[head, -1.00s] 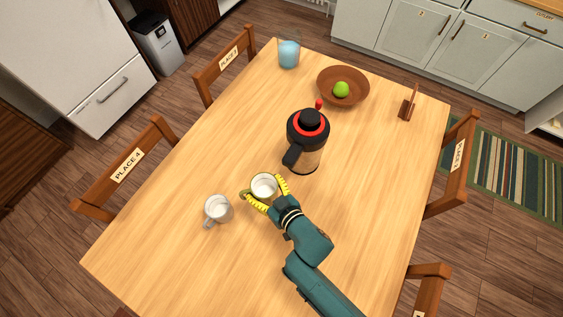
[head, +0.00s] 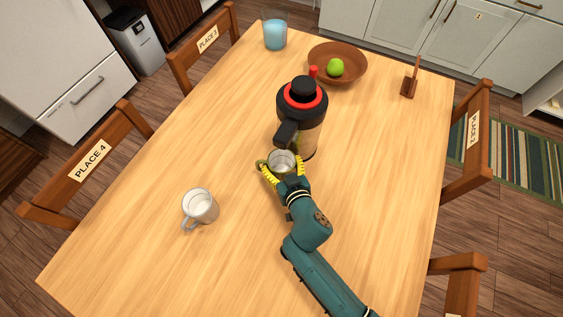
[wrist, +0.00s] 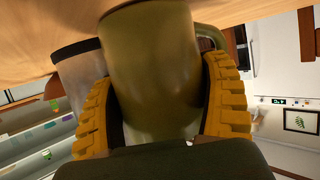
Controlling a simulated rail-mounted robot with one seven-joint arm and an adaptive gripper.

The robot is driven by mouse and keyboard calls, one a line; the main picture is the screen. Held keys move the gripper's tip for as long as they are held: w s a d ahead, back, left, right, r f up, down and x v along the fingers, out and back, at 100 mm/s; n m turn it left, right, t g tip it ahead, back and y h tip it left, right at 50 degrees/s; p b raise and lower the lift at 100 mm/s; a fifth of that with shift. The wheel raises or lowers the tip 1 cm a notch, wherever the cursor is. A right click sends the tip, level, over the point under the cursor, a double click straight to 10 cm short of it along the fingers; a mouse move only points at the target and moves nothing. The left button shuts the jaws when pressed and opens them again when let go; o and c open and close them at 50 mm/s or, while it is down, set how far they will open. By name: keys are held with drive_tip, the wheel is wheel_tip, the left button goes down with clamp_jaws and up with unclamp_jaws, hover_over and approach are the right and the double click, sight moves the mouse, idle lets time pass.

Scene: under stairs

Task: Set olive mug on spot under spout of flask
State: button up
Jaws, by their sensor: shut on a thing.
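The olive mug (head: 281,161) is upright, with its pale inside showing in the head view and its handle to the left. My gripper (head: 282,170) is shut on it, with a yellow finger on each side. In the wrist view the olive mug (wrist: 152,75) fills the middle between the fingers (wrist: 160,115). The flask (head: 303,108), with black top, red ring and tan body, stands just behind the mug. Its black spout (head: 287,133) points toward the mug, close above its far rim. I cannot tell whether the mug touches the table. No marked spot shows.
A grey-white mug (head: 200,206) stands to the left on the wooden table (head: 150,245). Behind the flask are a brown bowl (head: 352,75) with a green apple (head: 336,67), a blue cup (head: 275,35) and a brown stand (head: 410,82). The table's right side is clear.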

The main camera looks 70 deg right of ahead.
drive_tip(key=shift+r, duration=0.1)
drive_tip(key=o, duration=1.1)
drive_tip(key=v, duration=0.4)
